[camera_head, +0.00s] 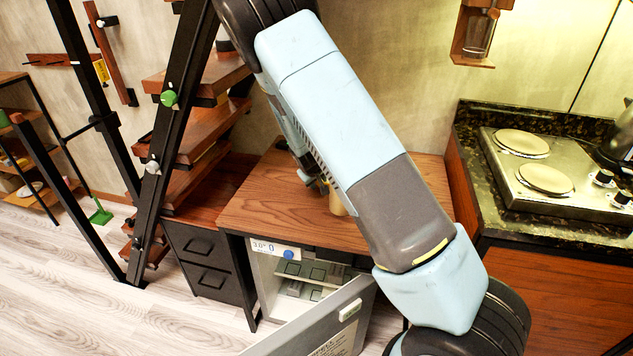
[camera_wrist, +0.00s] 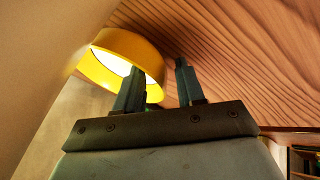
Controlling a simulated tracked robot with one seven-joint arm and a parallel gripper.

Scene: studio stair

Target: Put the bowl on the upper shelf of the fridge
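The yellow bowl (camera_wrist: 131,47) is at the upper left of the wrist view, against the wooden tabletop. In the head view, a pale yellowish piece beside my arm (camera_head: 337,204) may be the bowl. My gripper (camera_wrist: 158,68) has its fingers apart. Contact cannot be told. In the head view my arm hides most of the gripper. The fridge (camera_head: 262,283) is under the wooden top, its door (camera_head: 320,325) open. Shelves (camera_head: 312,270) show inside.
The wooden top (camera_head: 265,205) is mostly clear on the left. A stove (camera_head: 560,185) on a dark counter stands at the right. Black drawers (camera_head: 205,262) and a stair frame (camera_head: 165,150) stand left of the fridge. The open door juts into the floor space.

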